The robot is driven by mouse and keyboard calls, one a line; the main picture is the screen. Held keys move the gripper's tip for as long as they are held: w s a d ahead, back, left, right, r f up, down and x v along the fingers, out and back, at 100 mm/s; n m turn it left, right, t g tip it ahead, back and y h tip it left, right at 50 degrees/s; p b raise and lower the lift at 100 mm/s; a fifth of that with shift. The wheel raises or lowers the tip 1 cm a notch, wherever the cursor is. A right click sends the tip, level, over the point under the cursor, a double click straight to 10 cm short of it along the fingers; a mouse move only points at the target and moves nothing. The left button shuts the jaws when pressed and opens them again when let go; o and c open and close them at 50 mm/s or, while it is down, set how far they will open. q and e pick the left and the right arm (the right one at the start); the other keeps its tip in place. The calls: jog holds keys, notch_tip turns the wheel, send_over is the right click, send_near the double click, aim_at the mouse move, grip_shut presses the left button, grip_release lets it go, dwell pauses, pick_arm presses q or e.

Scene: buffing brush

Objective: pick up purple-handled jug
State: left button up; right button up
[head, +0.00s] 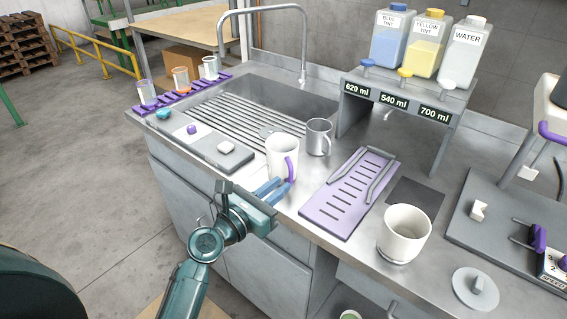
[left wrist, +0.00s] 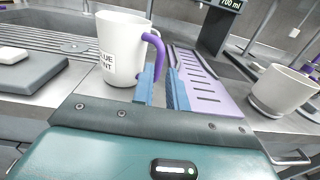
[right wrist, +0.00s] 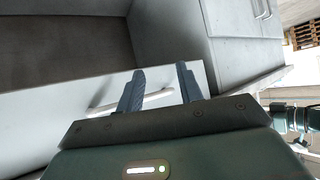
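The white jug with a purple handle (head: 281,158) stands upright on the steel counter, and its printed label, partly readable as "...UE ...INT", shows in the left wrist view (left wrist: 121,50). Its purple handle (left wrist: 157,50) faces my left gripper. My left gripper (head: 284,184) is low at the counter's front edge, right by the handle. In the left wrist view its blue fingers (left wrist: 163,75) are apart with a narrow gap, and the handle's lower part is at the fingertips. I cannot tell whether they touch it. My right gripper (right wrist: 160,74) is open and empty, below the counter by a cabinet front.
A grey metal mug (head: 319,138) stands behind the jug. A purple slotted rack (head: 323,213) lies to its right, then a white cup (head: 404,232). A grey tray with small blocks (head: 207,148) lies to the left. A bottle stand (head: 408,105) is behind.

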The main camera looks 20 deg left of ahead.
aim_at(291, 177)
pick_arm(q)
jog(key=x, duration=0.5)
jog(key=shift+w+f, duration=0.2)
grip_shut()
pick_arm(e)
jog(key=shift+w+r, duration=0.25)
jog(key=shift+w, duration=0.1)
pick_arm(q)
jog(key=shift+r, duration=0.1)
pick_arm(e)
jog(key=shift+s, duration=0.15)
pick_arm(q)
jog(key=shift+r, duration=0.1)
